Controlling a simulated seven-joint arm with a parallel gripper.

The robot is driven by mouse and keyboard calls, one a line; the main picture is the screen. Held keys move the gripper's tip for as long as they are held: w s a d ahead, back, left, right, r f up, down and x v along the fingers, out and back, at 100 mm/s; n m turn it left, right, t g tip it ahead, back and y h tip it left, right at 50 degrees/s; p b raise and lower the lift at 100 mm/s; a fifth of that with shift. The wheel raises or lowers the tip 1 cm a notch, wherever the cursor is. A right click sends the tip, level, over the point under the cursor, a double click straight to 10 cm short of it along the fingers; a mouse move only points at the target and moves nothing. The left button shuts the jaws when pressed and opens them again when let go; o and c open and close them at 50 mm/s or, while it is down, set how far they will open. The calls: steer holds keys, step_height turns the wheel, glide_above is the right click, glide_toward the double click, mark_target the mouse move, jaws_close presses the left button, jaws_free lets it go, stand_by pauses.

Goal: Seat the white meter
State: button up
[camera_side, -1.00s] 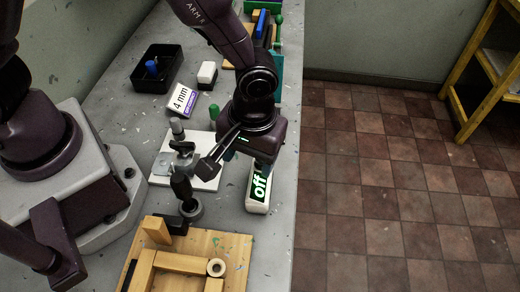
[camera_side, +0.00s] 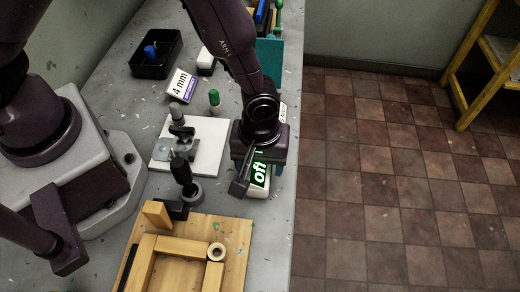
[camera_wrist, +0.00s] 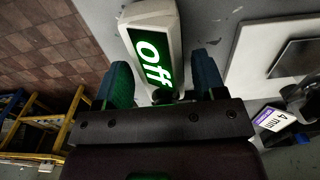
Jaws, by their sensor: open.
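The white meter (camera_side: 257,192), a white block with a lit green "off" display, stands on the grey bench near its right edge. My gripper (camera_side: 259,167) is over it in the side view and hides its far part. In the wrist view the meter (camera_wrist: 172,22) runs up from between the two blue-green fingertips of my gripper (camera_wrist: 163,78). The fingers are open, one on each side of its near end, with visible gaps. A wooden board (camera_side: 232,236) with wooden bars and a round ring lies at the near end of the bench.
A white plate (camera_side: 208,158) with a metal toggle clamp (camera_side: 183,170) is left of the meter. A "4 mm" box (camera_side: 180,88), a green-topped peg (camera_side: 214,101) and a black tray (camera_side: 155,68) stand farther back. A teal panel (camera_side: 271,60) is behind my arm. The bench drops off at right.

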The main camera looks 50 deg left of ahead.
steer(key=shift+f, duration=0.2)
steer(key=c, duration=0.8)
steer(key=shift+o, duration=0.2)
steer(key=shift+r, duration=2.05)
steer(key=shift+a, duration=0.1)
steer(key=w+a+r, duration=0.3)
steer(key=w+a, duration=0.8)
steer(key=a, duration=0.1)
steer(key=shift+r, duration=0.2)
steer(key=shift+a, duration=0.1)
